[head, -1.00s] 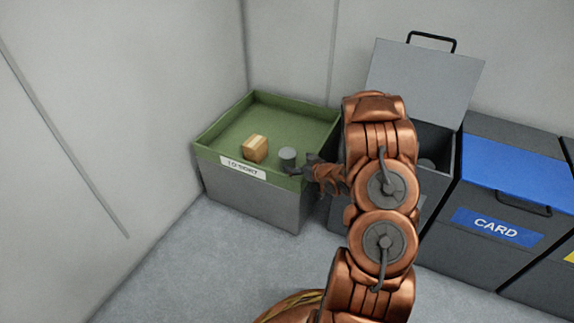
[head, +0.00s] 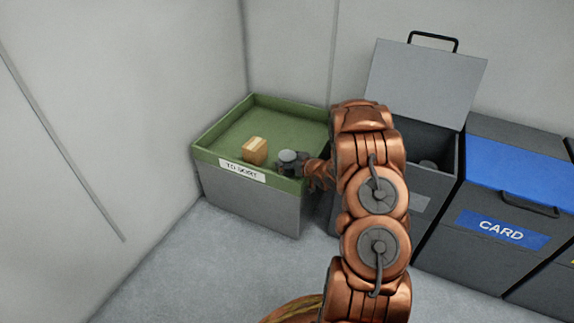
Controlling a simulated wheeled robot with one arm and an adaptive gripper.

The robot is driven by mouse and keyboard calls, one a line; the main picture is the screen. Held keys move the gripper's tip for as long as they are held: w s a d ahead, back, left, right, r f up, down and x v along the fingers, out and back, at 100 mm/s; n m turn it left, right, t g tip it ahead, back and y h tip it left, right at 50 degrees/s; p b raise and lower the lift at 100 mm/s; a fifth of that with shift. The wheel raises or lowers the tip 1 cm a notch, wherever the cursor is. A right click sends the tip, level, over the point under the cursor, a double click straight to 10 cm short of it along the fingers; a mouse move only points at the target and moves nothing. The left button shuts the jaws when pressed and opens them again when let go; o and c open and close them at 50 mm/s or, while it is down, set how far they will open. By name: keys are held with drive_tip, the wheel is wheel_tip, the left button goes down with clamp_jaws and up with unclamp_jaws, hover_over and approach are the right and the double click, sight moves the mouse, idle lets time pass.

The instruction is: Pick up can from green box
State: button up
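The green box (head: 285,114), labelled "TO SORT", stands against the back wall near the corner. A small grey can (head: 288,156) stands upright in it, near the front right. My gripper (head: 290,164) is at the can from the right, with its dark fingers around or against the can's sides. The lower part of the can is hidden by the fingers and the box's front rim. Whether the fingers have closed on the can is too small to tell.
A small cardboard box (head: 255,150) sits just left of the can. Right of the green box is a grey bin with its lid (head: 425,82) raised and something inside. A blue-lidded CARD bin (head: 515,165) stands further right. Grey floor in front is clear.

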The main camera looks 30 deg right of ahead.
drive_tip(key=c, duration=0.9)
drive_tip(key=shift+r, duration=0.1)
